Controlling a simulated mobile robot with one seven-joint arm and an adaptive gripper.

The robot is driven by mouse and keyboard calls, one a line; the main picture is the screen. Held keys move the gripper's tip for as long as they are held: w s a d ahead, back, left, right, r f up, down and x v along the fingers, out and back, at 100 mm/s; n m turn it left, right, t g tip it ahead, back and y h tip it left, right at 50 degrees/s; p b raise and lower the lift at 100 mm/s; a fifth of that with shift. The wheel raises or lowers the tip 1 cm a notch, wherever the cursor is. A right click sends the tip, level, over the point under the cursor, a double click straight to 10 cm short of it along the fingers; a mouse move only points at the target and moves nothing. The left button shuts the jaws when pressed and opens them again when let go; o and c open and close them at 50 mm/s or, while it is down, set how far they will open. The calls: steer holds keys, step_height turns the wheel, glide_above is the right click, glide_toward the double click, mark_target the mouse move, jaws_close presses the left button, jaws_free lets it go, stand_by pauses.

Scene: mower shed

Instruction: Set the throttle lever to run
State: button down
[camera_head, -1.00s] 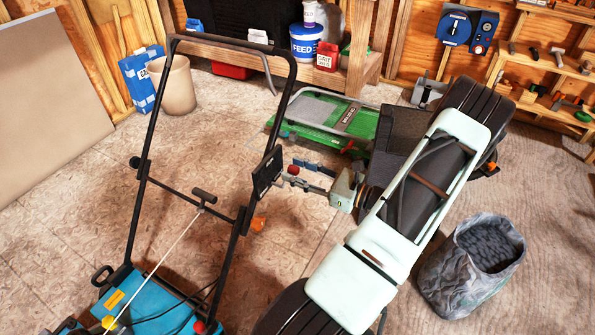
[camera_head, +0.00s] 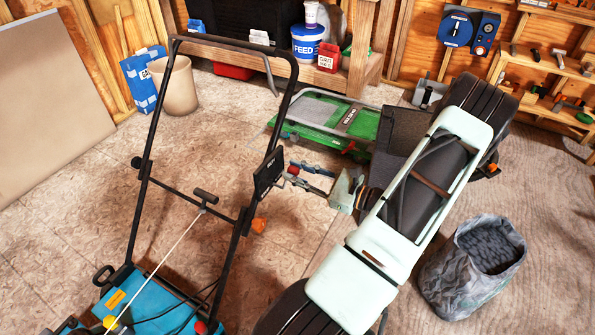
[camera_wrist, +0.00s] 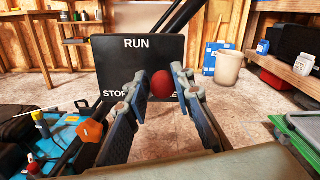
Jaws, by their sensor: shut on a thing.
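The throttle lever shows as a round red knob (camera_wrist: 160,85) in front of a black panel (camera_wrist: 120,62) in the wrist view. The panel reads RUN at top centre and STOP at lower left; lower-right lettering is mostly hidden behind my finger. The knob is low on the panel, between the lower labels and below RUN. My gripper (camera_wrist: 161,77) has its two fingers on either side of the knob, shut on it. In the head view the panel (camera_head: 267,172) is on the mower handle's right bar, with my gripper (camera_head: 298,173) at its right. The lever's stem is hidden.
The black mower handle (camera_head: 284,110) rises around the panel, above the blue mower deck (camera_head: 150,308). A green cart (camera_head: 330,118) lies behind my gripper. A grey bag (camera_head: 455,275) stands on the floor at right. Open floor (camera_head: 95,190) lies left of the mower.

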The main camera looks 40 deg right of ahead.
steer(key=n, duration=0.2)
steer(key=a+n, duration=0.1)
steer(key=shift+s+r, duration=0.3)
steer(key=shift+s+a+r+n+b, duration=0.15)
steer(key=shift+a+n+b, duration=0.3)
steer(key=shift+n, duration=0.65)
steer(key=shift+s+a+r+n+b, duration=0.1)
steer(key=shift+a+n+b, duration=0.3)
steer(key=shift+n, duration=0.7)
steer(key=c, duration=1.8)
jaws_free()
steer(key=shift+c, duration=0.2)
steer(key=shift+o, duration=0.5)
steer(key=shift+a, duration=0.1)
steer(key=v, duration=1.2)
